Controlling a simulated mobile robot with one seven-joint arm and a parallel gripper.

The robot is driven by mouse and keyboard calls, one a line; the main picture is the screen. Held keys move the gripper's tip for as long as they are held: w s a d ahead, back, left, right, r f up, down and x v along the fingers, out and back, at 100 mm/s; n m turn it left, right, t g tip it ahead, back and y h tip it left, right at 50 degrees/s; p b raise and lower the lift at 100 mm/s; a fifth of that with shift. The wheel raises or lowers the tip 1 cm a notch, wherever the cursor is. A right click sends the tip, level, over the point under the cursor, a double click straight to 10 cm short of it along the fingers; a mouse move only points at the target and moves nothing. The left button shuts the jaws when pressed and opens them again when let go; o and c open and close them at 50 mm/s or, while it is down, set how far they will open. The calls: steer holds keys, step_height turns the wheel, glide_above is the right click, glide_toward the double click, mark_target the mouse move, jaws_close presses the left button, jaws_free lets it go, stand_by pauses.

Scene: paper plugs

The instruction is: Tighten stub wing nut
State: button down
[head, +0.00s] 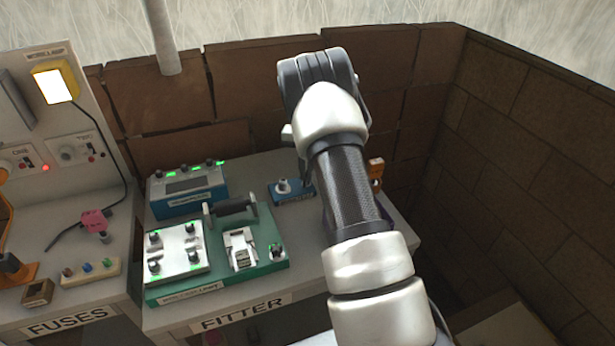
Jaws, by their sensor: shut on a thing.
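A small blue block (296,197) with a label on its front and a round grey fitting (283,186) on top stands on the right bench, just left of my arm. It may be the stub, but it is too small to tell a wing nut on it. A green-based unit (218,286) holds a white plate (177,253) with several dark knobs, a grey clamp-like part (241,249) and a dark round knob (277,252). My arm rises across the right bench. My gripper does not show; it appears hidden behind the arm.
A blue box (188,190) with green lights stands behind the green unit, and a dark-handled bar (231,207) lies nearby. An orange-brown piece (375,168) shows right of my arm. Brick walls (530,150) close the back and right. The FUSES bench (75,265) adjoins left.

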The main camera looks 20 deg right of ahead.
steer(key=m, duration=0.6)
steer(key=m+p, duration=0.1)
steer(key=m, duration=0.5)
steer(key=shift+r, duration=0.1)
steer(key=c, duration=2)
jaws_free()
steer(key=shift+r+p, duration=1)
steer(key=shift+r, duration=0.95)
steer(key=shift+f, duration=0.15)
